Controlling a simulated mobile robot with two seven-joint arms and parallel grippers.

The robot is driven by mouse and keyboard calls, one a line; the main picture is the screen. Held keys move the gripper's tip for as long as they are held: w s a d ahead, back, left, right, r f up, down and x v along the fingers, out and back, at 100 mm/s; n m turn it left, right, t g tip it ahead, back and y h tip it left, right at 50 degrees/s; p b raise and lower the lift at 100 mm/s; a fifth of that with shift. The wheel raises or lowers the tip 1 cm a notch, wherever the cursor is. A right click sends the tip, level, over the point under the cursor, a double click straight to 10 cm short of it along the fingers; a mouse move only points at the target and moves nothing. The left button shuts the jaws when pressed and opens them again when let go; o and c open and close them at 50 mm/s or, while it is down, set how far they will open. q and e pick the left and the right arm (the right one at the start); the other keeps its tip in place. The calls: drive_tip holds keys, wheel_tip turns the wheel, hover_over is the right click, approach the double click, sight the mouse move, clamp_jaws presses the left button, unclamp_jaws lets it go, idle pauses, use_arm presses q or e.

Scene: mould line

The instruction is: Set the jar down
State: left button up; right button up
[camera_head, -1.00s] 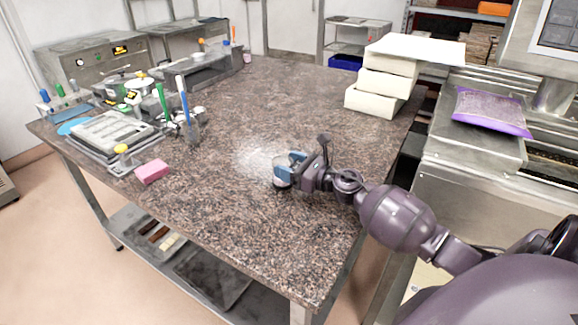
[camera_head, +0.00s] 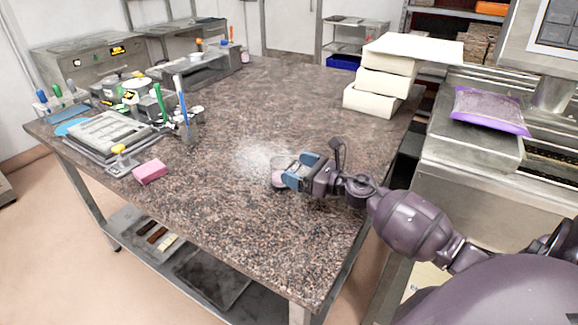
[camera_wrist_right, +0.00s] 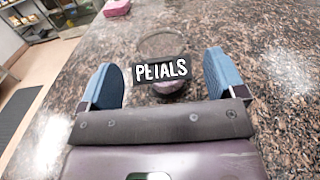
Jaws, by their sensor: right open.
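The jar is a small clear jar (camera_head: 278,172) standing on the granite table, just left of my right gripper's fingertips in the head view. In the right wrist view the jar (camera_wrist_right: 163,50) has a dark label reading "PETALS" and dark contents low inside. My right gripper (camera_head: 292,172) is open with blue finger pads. In the right wrist view its fingers (camera_wrist_right: 163,78) stand apart on either side, with the jar just beyond and between them, and neither pad touches it. My left gripper is not in view.
The granite table (camera_head: 240,220) is clear around the jar. A pink block (camera_head: 150,172) lies at the left, near a grey tray (camera_head: 108,135) and a cup of tools. Stacked white boxes (camera_head: 370,95) stand at the far right edge.

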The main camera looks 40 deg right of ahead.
drive_tip(key=v, duration=0.7)
drive_tip(key=shift+f+b, duration=0.1)
drive_tip(key=shift+b, duration=0.3)
drive_tip(key=shift+v, duration=0.8)
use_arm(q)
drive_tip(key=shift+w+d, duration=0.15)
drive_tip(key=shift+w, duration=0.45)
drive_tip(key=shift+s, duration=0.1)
